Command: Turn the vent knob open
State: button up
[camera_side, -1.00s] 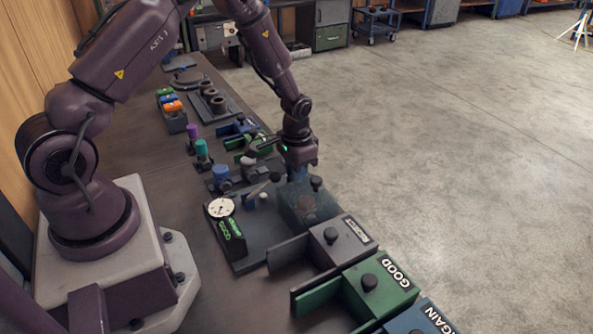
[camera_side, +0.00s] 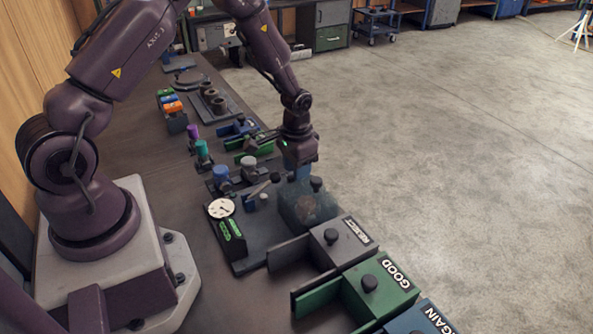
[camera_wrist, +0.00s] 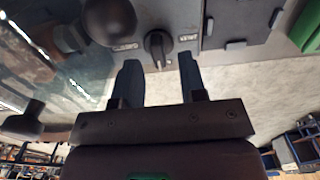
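In the wrist view a black knob (camera_wrist: 158,45) with a raised pointer bar sits between two small label plates whose text I cannot read. It appears to be the vent knob. My gripper (camera_wrist: 160,65) is open and empty, its two dark blue fingers to either side of the knob's lower edge. I cannot tell the gap in depth, but no grip shows. In the side view my gripper (camera_side: 297,170) hangs over the far end of a dark translucent box (camera_side: 308,205); the knob cannot be made out there.
A round black knob (camera_wrist: 110,20) is close left of the vent knob. REJECT (camera_side: 340,240) and GOOD (camera_side: 375,283) bins stand toward the front. Blue (camera_side: 221,173) and grey (camera_side: 249,163) capped parts stand left of my gripper. Open floor lies right.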

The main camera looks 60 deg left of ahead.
aim_at(290, 178)
notch_tip(290, 178, up, 12)
dwell(0.3)
jog(key=shift+f, duration=0.1)
jog(key=s+d+r+t, duration=0.2)
jog(key=s+d+r, duration=0.2)
jog(key=s+r, duration=0.5)
jog(key=s+d+r+t, duration=0.3)
jog(key=s+d+r, duration=0.2)
jog(key=s+r, duration=0.5)
jog(key=shift+s+d+r+t, duration=0.2)
jog(key=shift+s+d+t, duration=0.05)
jog(key=shift+s+t, duration=0.05)
